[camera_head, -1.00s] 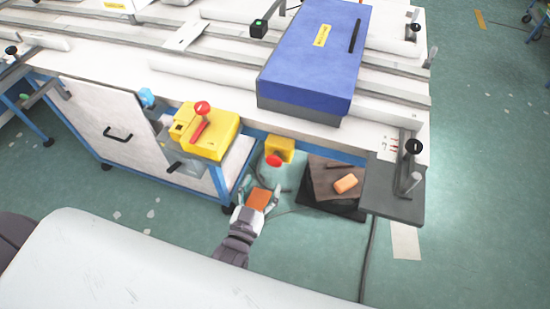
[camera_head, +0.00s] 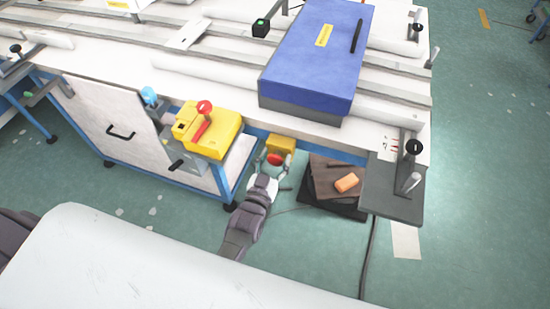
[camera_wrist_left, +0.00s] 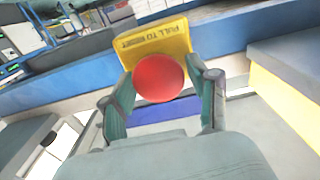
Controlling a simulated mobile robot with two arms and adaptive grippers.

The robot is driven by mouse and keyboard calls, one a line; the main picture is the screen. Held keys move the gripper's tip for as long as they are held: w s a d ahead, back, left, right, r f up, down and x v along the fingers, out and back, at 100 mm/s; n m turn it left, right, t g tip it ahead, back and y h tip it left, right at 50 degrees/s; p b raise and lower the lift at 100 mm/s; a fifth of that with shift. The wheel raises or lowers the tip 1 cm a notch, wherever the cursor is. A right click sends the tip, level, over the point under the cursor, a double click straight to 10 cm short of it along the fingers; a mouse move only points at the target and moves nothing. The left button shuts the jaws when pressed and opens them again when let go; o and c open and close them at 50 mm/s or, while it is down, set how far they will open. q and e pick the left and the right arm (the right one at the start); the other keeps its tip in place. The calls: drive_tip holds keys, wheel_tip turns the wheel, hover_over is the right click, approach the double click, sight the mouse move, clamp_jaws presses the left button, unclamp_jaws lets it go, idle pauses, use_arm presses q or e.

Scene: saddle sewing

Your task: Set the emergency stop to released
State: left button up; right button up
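The emergency stop is a red mushroom button (camera_head: 274,159) on a yellow box (camera_head: 281,144) under the table's front edge. In the left wrist view the red button (camera_wrist_left: 158,78) sits between my fingers, with the yellow plate (camera_wrist_left: 155,42) reading "PULL TO RESET" behind it. My left gripper (camera_head: 271,168) is open, its fingertips on either side of the button; a small gap shows on the right, and contact on the left is unclear. Whether the button is pressed in or out cannot be told. My right gripper is not in view.
A yellow machine with a red lever (camera_head: 214,132) stands left of the button. A dark pedal box (camera_head: 333,207) with an orange block (camera_head: 346,182) is to the right. The blue case (camera_head: 312,60) rests on the table above. Open floor lies in front.

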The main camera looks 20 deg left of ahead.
use_arm(q)
clamp_jaws()
drive_tip(key=shift+s+r+p, duration=0.1)
drive_tip(key=shift+s+p, duration=0.35)
drive_tip(key=shift+s, duration=0.05)
drive_tip(key=shift+o, duration=2.1)
unclamp_jaws()
drive_tip(key=shift+s, duration=0.1)
drive_tip(key=s, duration=1.2)
drive_tip(key=shift+a, duration=0.25)
